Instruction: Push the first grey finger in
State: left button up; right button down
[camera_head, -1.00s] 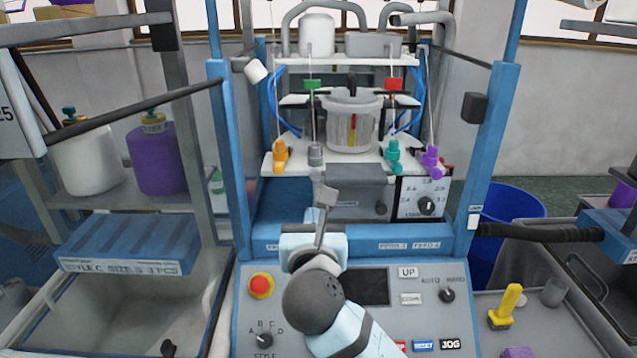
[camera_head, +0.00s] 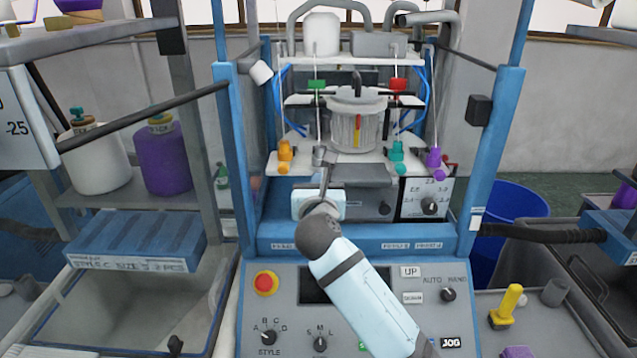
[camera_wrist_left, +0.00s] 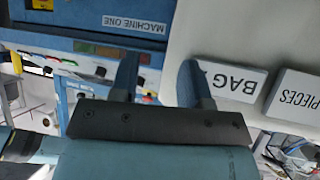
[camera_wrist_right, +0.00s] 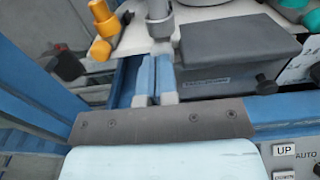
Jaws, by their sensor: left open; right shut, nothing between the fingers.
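The grey finger (camera_head: 319,153) stands on the front edge of the white plate of the knitting machine, between the orange finger (camera_head: 285,152) and the teal finger (camera_head: 398,152). My right gripper (camera_head: 324,172) is shut and empty, its tips just in front of the grey finger and partly over its lower part. In the right wrist view the grey finger (camera_wrist_right: 161,24) rises just beyond the closed tips (camera_wrist_right: 154,60); I cannot tell whether they touch. My left gripper (camera_wrist_left: 158,75) is open and empty, seen only in the left wrist view.
A purple finger (camera_head: 434,160) stands at the plate's right end. A grey box (camera_head: 358,176) lies close right of my right gripper. Blue posts (camera_head: 236,150) flank the opening. The control panel (camera_head: 285,318) is below my right arm.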

jog(key=w+p, duration=0.1)
jog(key=w, duration=0.2)
jog(key=shift+w+r, duration=0.2)
jog(key=shift+s+d, duration=0.1)
jog(key=shift+r, duration=0.1)
jog(key=shift+p, duration=0.35)
